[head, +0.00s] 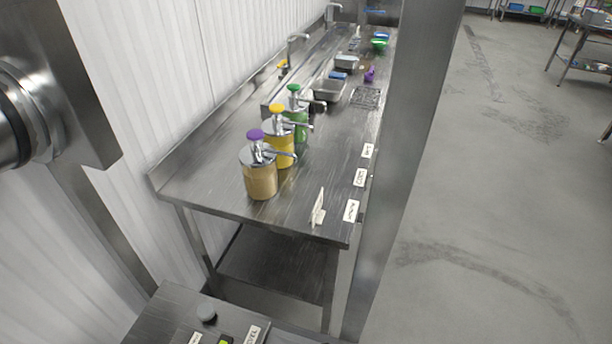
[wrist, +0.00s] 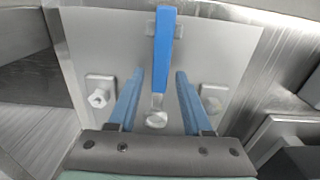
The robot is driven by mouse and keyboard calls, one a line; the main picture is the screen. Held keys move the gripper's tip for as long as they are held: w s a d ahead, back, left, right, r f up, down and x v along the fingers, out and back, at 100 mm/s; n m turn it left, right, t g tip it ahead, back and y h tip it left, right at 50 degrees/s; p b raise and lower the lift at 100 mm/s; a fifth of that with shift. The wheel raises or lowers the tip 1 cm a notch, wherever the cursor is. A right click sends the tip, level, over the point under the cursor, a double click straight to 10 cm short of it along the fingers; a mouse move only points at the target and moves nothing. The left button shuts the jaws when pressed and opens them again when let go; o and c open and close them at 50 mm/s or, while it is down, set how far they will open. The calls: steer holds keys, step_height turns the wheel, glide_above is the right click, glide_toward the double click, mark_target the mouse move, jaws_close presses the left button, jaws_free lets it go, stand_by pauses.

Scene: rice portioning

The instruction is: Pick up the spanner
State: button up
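The spanner (wrist: 164,50) shows in the wrist view, with a long blue handle at the top and a silver metal end lower down. It lies along or hangs in front of a pale grey panel (wrist: 215,45), near a small bracket at the panel's top. My gripper (wrist: 160,78) is open, its two blue fingers apart on either side of the spanner's lower part. Gaps show between each finger and the spanner, so it is not gripped. How far the fingertips are from it in depth I cannot tell. I cannot make out the spanner or my gripper in the head view.
Two bolt-like fittings on square plates (wrist: 101,98) flank the fingers on the panel. In the head view, a long steel table (head: 225,195) carries pump dispensers (head: 261,180), metal trays (head: 328,92) and small label cards. Open grey floor (head: 500,200) lies to the right, beyond a steel post.

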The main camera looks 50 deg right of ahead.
jaws_close()
steer(key=shift+r, duration=0.15)
